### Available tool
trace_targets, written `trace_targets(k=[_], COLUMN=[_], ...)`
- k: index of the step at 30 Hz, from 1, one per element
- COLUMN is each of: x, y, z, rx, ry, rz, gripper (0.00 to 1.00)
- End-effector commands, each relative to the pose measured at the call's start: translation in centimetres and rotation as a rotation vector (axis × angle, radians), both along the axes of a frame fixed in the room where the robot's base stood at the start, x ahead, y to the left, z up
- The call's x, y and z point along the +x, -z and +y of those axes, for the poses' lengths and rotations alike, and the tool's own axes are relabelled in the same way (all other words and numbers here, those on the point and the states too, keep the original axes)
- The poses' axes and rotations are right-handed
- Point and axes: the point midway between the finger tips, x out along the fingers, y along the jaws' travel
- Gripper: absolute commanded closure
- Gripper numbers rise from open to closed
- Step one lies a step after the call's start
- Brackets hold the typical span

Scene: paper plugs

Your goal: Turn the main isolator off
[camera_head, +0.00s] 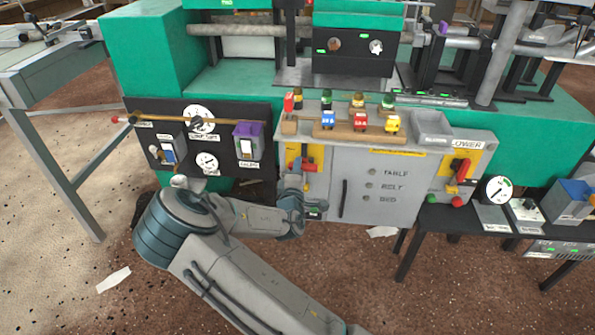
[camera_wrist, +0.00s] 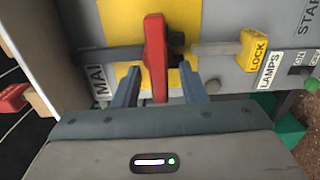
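The main isolator's red handle (camera_wrist: 155,55) stands upright in the wrist view, on a yellow plate (camera_wrist: 122,20) of a grey panel. A label partly reading "MAI" (camera_wrist: 99,82) is at its left. My gripper (camera_wrist: 160,88) is open, with one blue-grey finger on each side of the handle's lower part. Small gaps show between the fingers and the handle, so it is not clasped. In the head view the red handle (camera_head: 309,164) is on the left part of the grey cabinet, and my gripper (camera_head: 291,186) is in front of it, its fingers hardly distinguishable.
A yellow LOCK piece (camera_wrist: 254,48) sits on a grey bar to the handle's right, above a LAMPS label (camera_wrist: 270,70). Another red handle (camera_head: 461,169) is at the cabinet's right. A dark gauge panel (camera_head: 180,170) stands left.

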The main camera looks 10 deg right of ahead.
Motion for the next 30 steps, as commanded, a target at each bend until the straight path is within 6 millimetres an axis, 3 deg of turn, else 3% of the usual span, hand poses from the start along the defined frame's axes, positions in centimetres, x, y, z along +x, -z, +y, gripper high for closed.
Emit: trace_targets(k=[7, 21, 30], x=[-1.9, -11.6, -13.4], y=[-0.1, -0.1, 0.0], z=[0.7, 3.0, 3.4], rx=[0.001, 0.0, 0.0], ry=[-0.003, -0.003, 0.0], rz=[0.001, 0.002, 0.0], gripper=[0.62, 0.62, 0.62])
